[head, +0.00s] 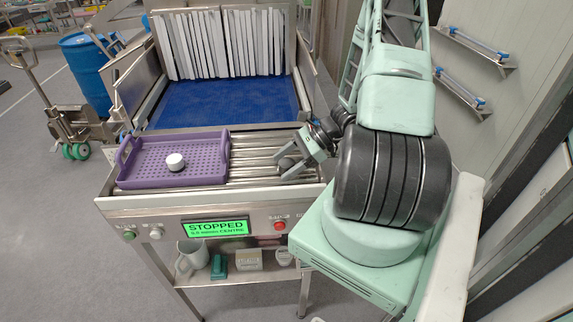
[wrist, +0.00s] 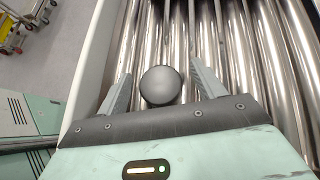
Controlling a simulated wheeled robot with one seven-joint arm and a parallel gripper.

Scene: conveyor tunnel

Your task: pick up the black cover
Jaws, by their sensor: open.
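The black cover (wrist: 160,86) shows in the wrist view as a round dark grey disc on the metal rollers. It lies between the two fingers of my gripper (wrist: 158,90), which are spread with a gap on each side of it. Its lower edge is close to the gripper's dark front edge; I cannot tell whether they touch. In the head view my gripper (head: 292,160) is low over the right part of the rollers, and the cover is small and hard to make out there.
A purple perforated tray (head: 135,183) with a white round jar (head: 175,161) sits on the rollers (head: 255,155) to the left. Behind are a blue belt (head: 220,100) and a white strip curtain (head: 220,42). A green display (head: 215,228) reads STOPPED. A shelf below holds a mug (head: 191,256).

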